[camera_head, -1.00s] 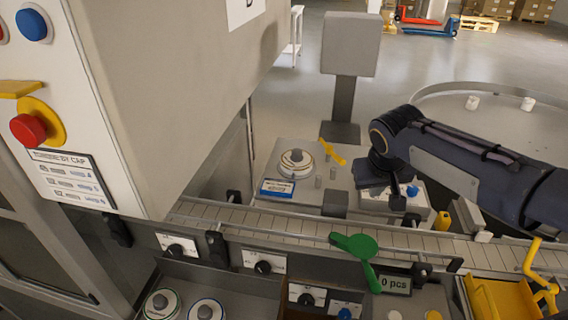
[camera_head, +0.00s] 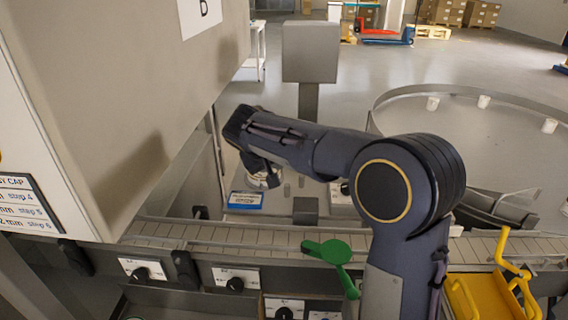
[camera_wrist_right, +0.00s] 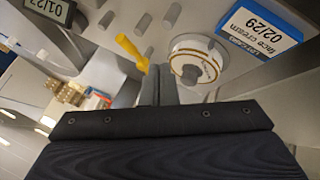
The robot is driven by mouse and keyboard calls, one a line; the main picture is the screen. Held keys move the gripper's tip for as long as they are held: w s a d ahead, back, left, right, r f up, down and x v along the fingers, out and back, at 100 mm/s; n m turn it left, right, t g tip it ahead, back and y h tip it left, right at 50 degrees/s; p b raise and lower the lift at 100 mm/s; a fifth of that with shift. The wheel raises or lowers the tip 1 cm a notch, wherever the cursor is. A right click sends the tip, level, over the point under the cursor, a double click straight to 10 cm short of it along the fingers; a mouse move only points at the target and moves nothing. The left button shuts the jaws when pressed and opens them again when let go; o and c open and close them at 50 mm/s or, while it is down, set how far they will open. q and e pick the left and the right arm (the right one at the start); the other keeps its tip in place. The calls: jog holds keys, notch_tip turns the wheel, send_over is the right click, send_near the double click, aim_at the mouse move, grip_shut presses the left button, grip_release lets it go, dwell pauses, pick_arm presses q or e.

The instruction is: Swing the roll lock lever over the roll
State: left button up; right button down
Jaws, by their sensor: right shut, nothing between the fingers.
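The roll (camera_wrist_right: 196,58), a white disc with a grey hub, sits beside my right gripper in the right wrist view. Only its lower part (camera_head: 264,181) shows under my right arm in the head view. The yellow roll lock lever (camera_wrist_right: 131,51) points off to the left of the roll in the wrist view, not over it. It is hidden behind my arm in the head view. My right gripper (camera_wrist_right: 159,84) is shut and empty, its fingers between lever and roll. I cannot tell whether they touch the lever. My left gripper is not in view.
A blue-framed date label (camera_wrist_right: 260,25) is beside the roll. Several grey posts (camera_wrist_right: 152,22) stand near the lever. A conveyor (camera_head: 250,237) with a green paddle (camera_head: 334,251) runs in front. A large cabinet (camera_head: 110,100) stands at the left, a grey post-mounted box (camera_head: 310,52) behind.

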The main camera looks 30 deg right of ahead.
jog(key=p+x, duration=0.1)
jog(key=x, duration=0.8)
jog(key=shift+s, duration=0.1)
jog(key=d, duration=0.1)
jog(key=d+r+p, duration=0.1)
jog(key=shift+d, duration=0.9)
